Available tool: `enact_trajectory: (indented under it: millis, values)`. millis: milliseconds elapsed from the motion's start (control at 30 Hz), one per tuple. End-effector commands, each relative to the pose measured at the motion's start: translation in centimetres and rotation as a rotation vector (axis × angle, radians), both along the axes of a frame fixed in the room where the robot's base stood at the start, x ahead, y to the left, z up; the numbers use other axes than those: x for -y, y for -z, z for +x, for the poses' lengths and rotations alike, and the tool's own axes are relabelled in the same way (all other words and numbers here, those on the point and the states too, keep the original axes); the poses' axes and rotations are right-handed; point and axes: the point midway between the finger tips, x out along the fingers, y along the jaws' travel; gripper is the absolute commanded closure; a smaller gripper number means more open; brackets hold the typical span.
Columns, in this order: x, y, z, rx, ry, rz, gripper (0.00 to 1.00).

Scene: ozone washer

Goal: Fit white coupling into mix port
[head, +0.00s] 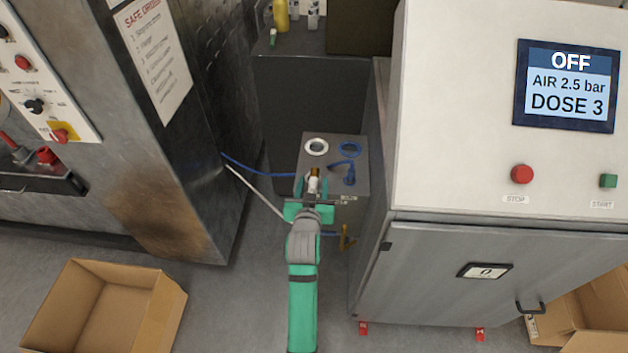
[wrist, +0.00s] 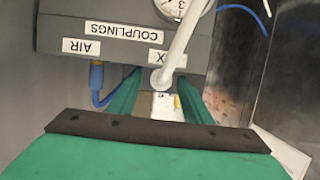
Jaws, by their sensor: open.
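The white coupling (head: 313,184) with its white hose is at the front of the grey couplings box (head: 361,185). In the wrist view the white coupling (wrist: 161,81) shows between my fingers, near the half-hidden label ending in X. My gripper (head: 311,188) is open, its green fingers on either side of the coupling; the wrist view shows the gripper (wrist: 158,88) spread wider than the coupling. I cannot tell whether the coupling sits in a holder.
A blue coupling (head: 349,177) with a blue hose and a blue-ringed port (head: 349,149) are close on the right. The control cabinet (head: 470,270) stands right of the box, a steel machine (head: 180,190) left. A cardboard box (head: 100,320) is on the floor.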

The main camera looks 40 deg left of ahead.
Motion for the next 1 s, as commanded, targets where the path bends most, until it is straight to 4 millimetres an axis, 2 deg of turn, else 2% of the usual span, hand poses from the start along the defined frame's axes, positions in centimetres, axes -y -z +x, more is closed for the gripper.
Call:
enact_trajectory:
  millis: [100, 300, 667, 867, 1000]
  values:
    - [0.0, 0.0, 0.0, 0.0, 0.0, 0.0, 0.55]
    - [0.0, 0.0, 0.0, 0.0, 0.0, 0.0, 1.0]
    - [0.1, -0.3, 0.0, 0.002, 0.001, 0.001, 1.0]
    - [0.2, -1.8, 0.1, 0.003, 0.003, 0.002, 1.0]
    - [0.4, -3.6, 0.1, 0.005, 0.005, 0.003, 1.0]
